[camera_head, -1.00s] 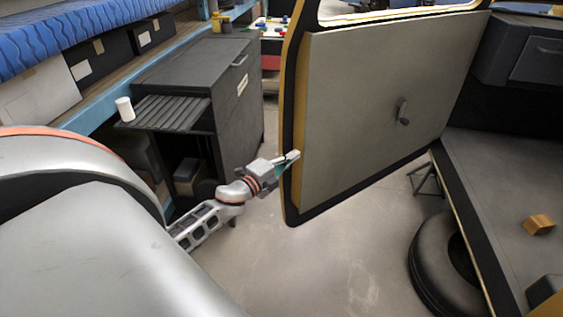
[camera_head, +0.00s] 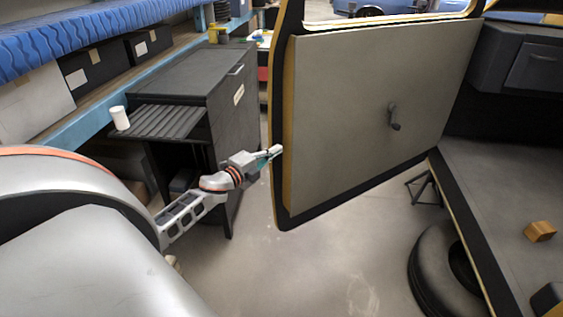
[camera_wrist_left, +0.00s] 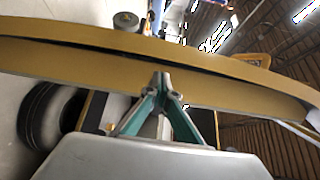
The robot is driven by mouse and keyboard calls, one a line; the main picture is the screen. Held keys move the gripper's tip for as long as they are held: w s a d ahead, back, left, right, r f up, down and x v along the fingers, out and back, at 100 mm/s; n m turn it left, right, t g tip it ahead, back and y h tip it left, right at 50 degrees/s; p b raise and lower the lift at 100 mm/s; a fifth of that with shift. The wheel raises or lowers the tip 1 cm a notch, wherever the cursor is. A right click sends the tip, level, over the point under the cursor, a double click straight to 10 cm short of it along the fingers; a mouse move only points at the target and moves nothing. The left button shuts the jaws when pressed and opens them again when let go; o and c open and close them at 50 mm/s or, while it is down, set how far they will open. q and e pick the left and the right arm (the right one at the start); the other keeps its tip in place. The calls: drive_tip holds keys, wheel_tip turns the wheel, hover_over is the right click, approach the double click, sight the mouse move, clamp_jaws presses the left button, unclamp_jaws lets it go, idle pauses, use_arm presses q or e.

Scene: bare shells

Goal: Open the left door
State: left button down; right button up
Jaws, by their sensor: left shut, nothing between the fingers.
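The left door (camera_head: 350,110) is a grey inner panel with a crank handle (camera_head: 393,117), black trim and a yellow edge. It stands swung out from the vehicle at an angle, with floor visible below it. My left gripper (camera_head: 276,151) is shut and empty, its tips at the door's free edge. In the left wrist view the shut fingers (camera_wrist_left: 162,78) meet in front of the yellow door edge (camera_wrist_left: 225,88). I cannot tell whether they touch it. My right gripper is not in view.
A dark cabinet (camera_head: 205,95) with a slatted shelf (camera_head: 165,122) and white cup (camera_head: 120,118) stands left of the door. A tyre (camera_head: 430,270) lies beside the vehicle floor (camera_head: 500,190), which holds a small wooden block (camera_head: 539,231). The concrete floor (camera_head: 300,270) below the door is clear.

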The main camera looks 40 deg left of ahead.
use_arm(q)
drive_tip(key=w+a+b, duration=0.2)
drive_tip(key=a, duration=0.6)
drive_tip(key=shift+w+a+b, duration=0.15)
drive_tip(key=shift+a+b, duration=0.1)
drive_tip(key=shift+b, duration=0.05)
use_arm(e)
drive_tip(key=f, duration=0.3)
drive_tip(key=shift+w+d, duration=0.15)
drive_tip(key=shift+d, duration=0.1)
use_arm(q)
drive_tip(key=shift+d, duration=0.1)
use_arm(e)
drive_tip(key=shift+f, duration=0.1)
